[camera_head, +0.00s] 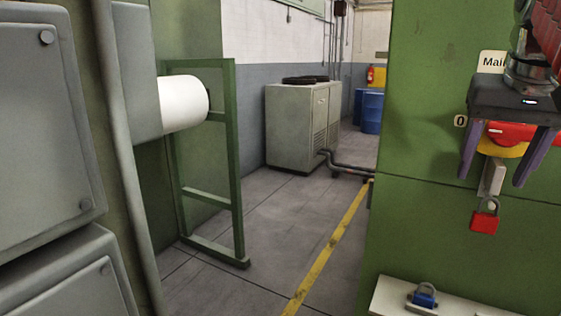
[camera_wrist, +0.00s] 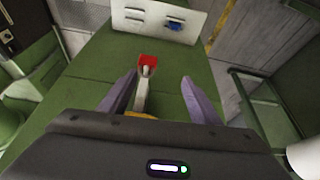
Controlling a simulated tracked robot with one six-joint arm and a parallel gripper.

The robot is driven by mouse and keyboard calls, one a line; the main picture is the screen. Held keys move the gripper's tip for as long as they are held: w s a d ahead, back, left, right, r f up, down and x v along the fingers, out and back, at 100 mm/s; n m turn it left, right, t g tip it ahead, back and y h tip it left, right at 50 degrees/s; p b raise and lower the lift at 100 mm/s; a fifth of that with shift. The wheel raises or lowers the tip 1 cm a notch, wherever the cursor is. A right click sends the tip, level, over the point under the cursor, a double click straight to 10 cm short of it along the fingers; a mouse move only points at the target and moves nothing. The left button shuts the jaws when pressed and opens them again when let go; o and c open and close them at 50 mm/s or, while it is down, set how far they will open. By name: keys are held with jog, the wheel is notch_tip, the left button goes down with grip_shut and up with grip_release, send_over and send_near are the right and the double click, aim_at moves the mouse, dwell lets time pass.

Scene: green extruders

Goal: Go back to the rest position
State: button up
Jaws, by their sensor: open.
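My gripper (camera_head: 500,160) is at the right in the head view, in front of the green cabinet (camera_head: 425,130). Its two purple-grey fingers are spread apart with nothing held between them. Behind it are a red and yellow main switch (camera_head: 512,133) and a metal hasp with a red padlock (camera_head: 485,218) hanging from it. In the wrist view, the open gripper (camera_wrist: 160,92) shows its fingers on either side of the hasp, with the red padlock (camera_wrist: 148,60) beyond the fingertips. The switch is mostly hidden by the gripper there.
A blue padlock (camera_head: 424,297) is on a pale shelf (camera_head: 390,296) below the switch. Grey boxes (camera_head: 45,110) and a green frame (camera_head: 237,160) stand at the left. A floor passage with a yellow line (camera_head: 325,252) lies between them and the cabinet.

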jog(key=s+a+f+n, duration=0.2)
jog(key=a+f, duration=0.5)
jog(key=f, duration=0.3)
jog(key=s+a+f+n+t+y, duration=0.1)
jog(key=s+a+f+n, duration=0.1)
jog(key=a+f, duration=0.6)
jog(key=s+a+f+n+y, duration=0.1)
jog(key=s+a+f+n, duration=0.1)
jog(key=a+f, duration=0.5)
notch_tip(320, 180, down, 6)
jog(key=shift+s+a+f+t, duration=0.2)
jog(key=shift+s+t, duration=0.1)
jog(key=shift+s, duration=0.6)
dwell(0.4)
